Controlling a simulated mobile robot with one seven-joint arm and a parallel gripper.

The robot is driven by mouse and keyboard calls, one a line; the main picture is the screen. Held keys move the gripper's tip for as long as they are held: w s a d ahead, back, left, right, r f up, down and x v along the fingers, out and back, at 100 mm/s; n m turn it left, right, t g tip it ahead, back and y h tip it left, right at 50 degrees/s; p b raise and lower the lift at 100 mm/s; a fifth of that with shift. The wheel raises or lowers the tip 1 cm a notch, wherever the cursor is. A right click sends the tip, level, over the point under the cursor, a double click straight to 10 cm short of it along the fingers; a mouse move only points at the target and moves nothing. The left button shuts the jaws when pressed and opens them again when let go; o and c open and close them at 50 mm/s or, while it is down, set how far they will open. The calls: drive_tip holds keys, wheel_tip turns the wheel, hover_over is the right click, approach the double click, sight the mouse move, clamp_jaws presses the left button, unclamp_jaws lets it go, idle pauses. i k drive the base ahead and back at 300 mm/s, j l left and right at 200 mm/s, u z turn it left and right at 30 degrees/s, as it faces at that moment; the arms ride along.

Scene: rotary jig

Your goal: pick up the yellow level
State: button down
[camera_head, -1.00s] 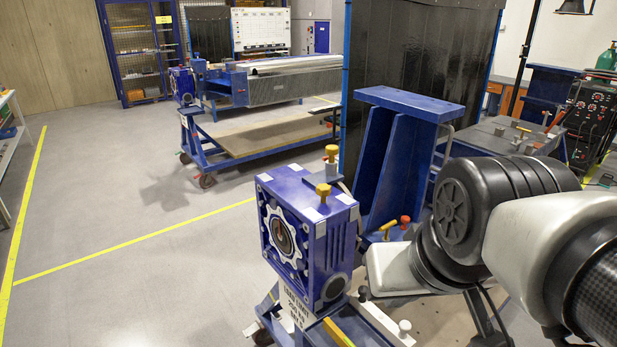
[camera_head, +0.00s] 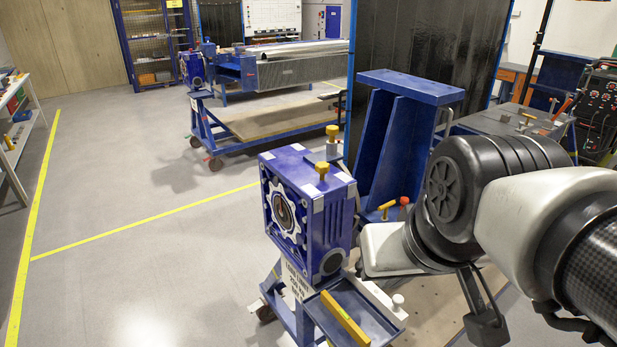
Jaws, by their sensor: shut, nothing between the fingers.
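The yellow level (camera_head: 344,318) is a narrow bar. It lies at a slant in a shallow blue tray (camera_head: 388,337) at the low front of the blue jig stand, near the bottom edge of the head view. My gripper (camera_head: 487,328) shows as dark, slim parts below my arm's black joint. It is to the right of the tray, apart from the level, shut and empty. Part of it is hidden behind my arm.
A blue gearbox (camera_head: 308,205) with yellow knobs stands just behind the tray. A tall blue bracket (camera_head: 405,90) rises behind my arm. A dark curtain (camera_head: 425,45) hangs further back. The grey floor (camera_head: 150,270) at left is clear, with yellow lines.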

sight(353, 330)
drive_tip(key=k, duration=0.25)
drive_tip(key=k+j, duration=0.25)
drive_tip(key=k+j+z, duration=0.1)
drive_tip(key=j, duration=0.35)
drive_tip(key=k+j+z, duration=0.15)
drive_tip(key=j, duration=0.35)
drive_tip(key=j+z, duration=0.2)
drive_tip(key=l+u, duration=0.2)
drive_tip(key=j, duration=0.1)
